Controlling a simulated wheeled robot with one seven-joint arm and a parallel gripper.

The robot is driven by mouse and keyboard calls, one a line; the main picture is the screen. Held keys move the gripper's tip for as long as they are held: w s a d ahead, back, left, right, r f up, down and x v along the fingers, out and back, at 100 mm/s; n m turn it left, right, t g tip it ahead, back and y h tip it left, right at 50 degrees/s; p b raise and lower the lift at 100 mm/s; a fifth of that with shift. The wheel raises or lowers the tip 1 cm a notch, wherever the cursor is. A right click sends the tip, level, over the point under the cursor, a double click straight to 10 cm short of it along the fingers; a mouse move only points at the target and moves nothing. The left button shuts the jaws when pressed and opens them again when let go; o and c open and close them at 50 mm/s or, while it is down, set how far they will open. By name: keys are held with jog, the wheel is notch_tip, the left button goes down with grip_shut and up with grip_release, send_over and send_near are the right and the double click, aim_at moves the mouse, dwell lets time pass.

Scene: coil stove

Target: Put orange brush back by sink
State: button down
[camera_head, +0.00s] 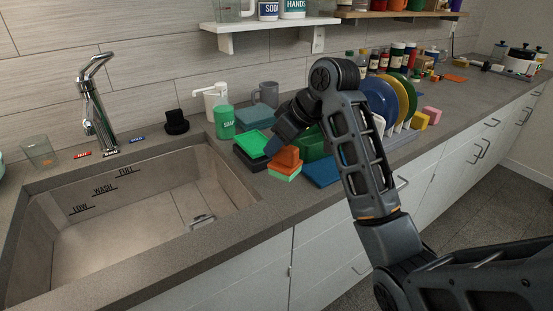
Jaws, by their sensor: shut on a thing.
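My gripper (277,147) is at the counter just right of the sink (130,215), reaching down from the right. It is shut on an orange block-like thing (287,157), which I take to be the orange brush. The orange thing sits on or just above a light green sponge-like block (285,172); I cannot tell whether they touch. The fingertips are small and partly hidden by the gripper's own body. The sink is empty, with a chrome faucet (93,105) behind it.
A green soap cup (224,122), dark trays with a green pad (250,143), and a blue cloth (322,171) crowd the counter around my gripper. A plate rack with blue, yellow and green plates (380,100) stands behind my arm. A clear glass (38,151) stands left of the faucet.

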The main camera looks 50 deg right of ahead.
aim_at(276, 158)
jog(key=shift+w+a+f, duration=0.15)
jog(key=shift+f, duration=1.95)
jog(key=shift+f, duration=0.1)
jog(key=c, duration=0.7)
grip_release()
jog(key=shift+c, duration=0.2)
jog(key=p+v, duration=0.2)
jog(key=v, duration=1)
jog(key=shift+p, duration=0.4)
